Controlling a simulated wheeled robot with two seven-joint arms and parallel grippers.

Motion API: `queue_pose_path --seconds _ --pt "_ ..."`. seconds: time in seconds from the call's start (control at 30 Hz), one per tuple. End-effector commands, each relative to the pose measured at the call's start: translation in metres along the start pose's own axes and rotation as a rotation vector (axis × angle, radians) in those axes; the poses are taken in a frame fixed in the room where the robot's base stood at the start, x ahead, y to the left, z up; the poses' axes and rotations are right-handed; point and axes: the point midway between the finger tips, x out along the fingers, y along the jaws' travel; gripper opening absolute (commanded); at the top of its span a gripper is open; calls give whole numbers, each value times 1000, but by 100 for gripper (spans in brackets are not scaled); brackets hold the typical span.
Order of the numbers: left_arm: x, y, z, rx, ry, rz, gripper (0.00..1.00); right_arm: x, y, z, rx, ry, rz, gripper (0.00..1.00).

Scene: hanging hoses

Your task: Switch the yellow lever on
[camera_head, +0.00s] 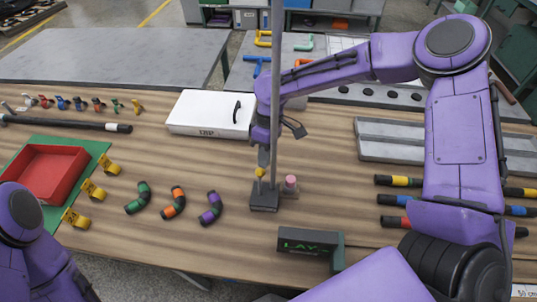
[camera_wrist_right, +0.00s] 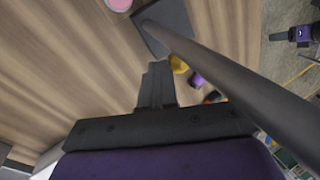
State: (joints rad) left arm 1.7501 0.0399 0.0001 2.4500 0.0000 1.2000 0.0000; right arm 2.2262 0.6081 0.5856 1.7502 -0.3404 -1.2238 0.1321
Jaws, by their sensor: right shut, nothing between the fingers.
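The yellow lever (camera_head: 260,173) stands up from a small dark box (camera_head: 264,201) near the middle of the table. Its yellow tip also shows in the right wrist view (camera_wrist_right: 178,64), just beyond the fingertips. My right gripper (camera_head: 264,158) points down right above the lever, shut and empty. In the right wrist view its closed fingers (camera_wrist_right: 157,84) are close to the lever; I cannot tell whether they touch. A grey vertical pole partly hides the gripper and box. My left arm is at the lower left, but its gripper is out of the head view.
A pink knob (camera_head: 291,181) sits just right of the box. A dark display block (camera_head: 310,243) stands in front, a white case (camera_head: 211,114) behind. Bent hose pieces (camera_head: 173,203) and a red tray (camera_head: 46,172) lie left. Straight hoses (camera_head: 395,200) lie right.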

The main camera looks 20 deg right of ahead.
Motion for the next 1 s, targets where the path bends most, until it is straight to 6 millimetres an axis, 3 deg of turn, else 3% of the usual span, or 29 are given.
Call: queue_pose_path --seconds 0.17,0.37,0.43,0.7,1.0 --pt "-5 -1 -2 0 0 0 43 -3 6 2 5 1 -1 0" --pt "-21 -2 -9 0 0 0 43 -15 39 10 16 6 2 0" --pt "-12 -1 -5 0 0 0 43 -31 40 8 12 10 5 0" --pt "-5 -1 -2 0 0 0 43 -89 42 8 12 7 3 0" --pt "-4 0 -2 0 0 0 43 -108 42 9 12 4 0 0"
